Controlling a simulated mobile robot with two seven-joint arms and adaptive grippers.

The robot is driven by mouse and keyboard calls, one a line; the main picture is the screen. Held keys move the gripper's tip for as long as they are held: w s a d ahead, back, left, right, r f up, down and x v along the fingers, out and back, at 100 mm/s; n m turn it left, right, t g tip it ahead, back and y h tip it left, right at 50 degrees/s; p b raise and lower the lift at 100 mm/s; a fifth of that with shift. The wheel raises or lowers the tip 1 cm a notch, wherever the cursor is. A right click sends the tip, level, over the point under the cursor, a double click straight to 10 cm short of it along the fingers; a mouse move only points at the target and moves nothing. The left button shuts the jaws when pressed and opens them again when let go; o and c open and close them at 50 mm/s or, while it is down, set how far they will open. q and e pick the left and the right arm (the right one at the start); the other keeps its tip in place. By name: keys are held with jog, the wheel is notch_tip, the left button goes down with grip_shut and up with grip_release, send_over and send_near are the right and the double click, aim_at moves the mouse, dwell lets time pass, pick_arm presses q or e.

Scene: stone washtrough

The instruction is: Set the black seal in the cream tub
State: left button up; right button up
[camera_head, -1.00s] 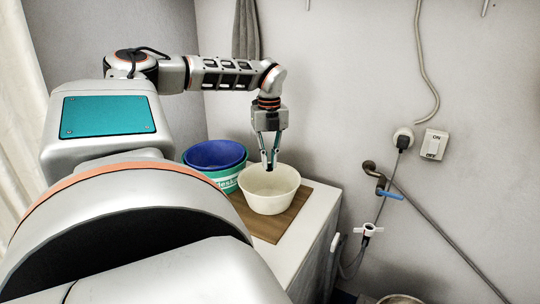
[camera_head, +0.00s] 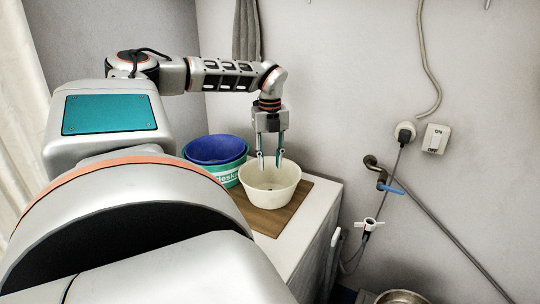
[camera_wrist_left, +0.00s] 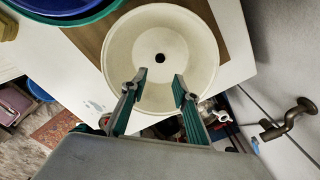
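The cream tub (camera_head: 268,203) stands upright on a brown board. In the left wrist view I look down into the tub (camera_wrist_left: 125,55). The black seal (camera_wrist_left: 160,58) shows there as a small dark round spot on the floor of the tub, near the middle. My left gripper (camera_head: 270,160) is open above the tub, its fingers pointing down and apart. In the left wrist view my left gripper (camera_wrist_left: 159,78) has nothing between its fingertips, and the seal is clear of both fingers. My right gripper is not in view.
A blue basin (camera_head: 215,150) sits in a green lettered tub (camera_head: 226,177) just left of the cream tub. The brown board (camera_head: 292,208) lies on a white cabinet top with its edge at right. A tap with a blue handle (camera_head: 391,189) is on the wall.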

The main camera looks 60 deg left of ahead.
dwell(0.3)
pick_arm(q)
notch_tip(320, 180, up, 7)
jog(key=p, duration=0.2)
jog(key=shift+p, duration=0.4)
